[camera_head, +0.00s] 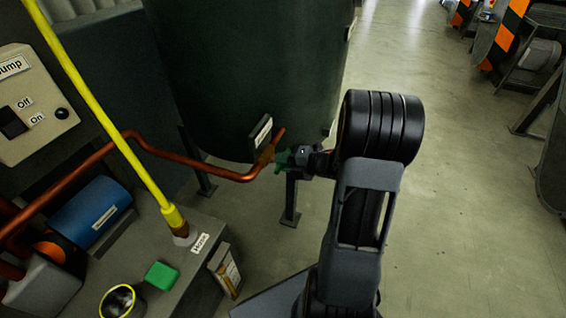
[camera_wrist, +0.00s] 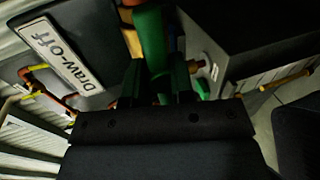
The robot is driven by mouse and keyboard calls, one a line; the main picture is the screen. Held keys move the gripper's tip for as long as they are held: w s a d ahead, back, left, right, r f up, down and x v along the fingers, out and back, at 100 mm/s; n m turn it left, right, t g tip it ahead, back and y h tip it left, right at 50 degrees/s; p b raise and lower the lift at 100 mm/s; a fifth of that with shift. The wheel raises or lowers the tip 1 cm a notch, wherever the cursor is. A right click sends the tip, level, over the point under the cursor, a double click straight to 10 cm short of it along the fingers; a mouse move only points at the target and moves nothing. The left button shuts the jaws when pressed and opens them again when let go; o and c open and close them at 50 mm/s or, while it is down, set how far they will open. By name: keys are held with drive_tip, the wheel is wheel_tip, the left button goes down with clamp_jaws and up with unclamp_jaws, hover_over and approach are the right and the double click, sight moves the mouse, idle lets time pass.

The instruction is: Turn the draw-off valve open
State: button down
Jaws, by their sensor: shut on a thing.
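The draw-off valve has a green handle (camera_head: 282,160) at the end of the copper pipe, low on the dark tank. My gripper (camera_head: 291,159) reaches it from the right and is shut on the handle. In the wrist view the green handle (camera_wrist: 150,38) runs up from between the dark fingers (camera_wrist: 158,88). The white "Draw-off" label (camera_wrist: 60,52) is beside it at the upper left. My fingers hide the lower part of the handle, and I cannot tell how far it is turned.
The dark tank (camera_head: 255,75) stands on legs behind the valve. A copper pipe (camera_head: 190,162) runs left from it. A pump switch panel (camera_head: 30,105), yellow pole (camera_head: 105,110), blue cylinder (camera_head: 92,212) and green block (camera_head: 161,275) are at the left. The floor to the right (camera_head: 460,200) is clear.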

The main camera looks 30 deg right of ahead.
drive_tip(key=shift+s+f, duration=0.1)
drive_tip(key=shift+f, duration=0.2)
drive_tip(key=c, duration=1.3)
unclamp_jaws()
drive_tip(key=shift+o, duration=1.2)
drive_tip(key=shift+r, duration=0.2)
drive_tip(key=p+v, duration=0.3)
drive_tip(key=v, duration=1)
drive_tip(key=shift+s+d+p, duration=0.15)
drive_tip(key=shift+d+p, duration=0.1)
drive_tip(key=shift+p, duration=0.15)
drive_tip(key=shift+r, duration=0.2)
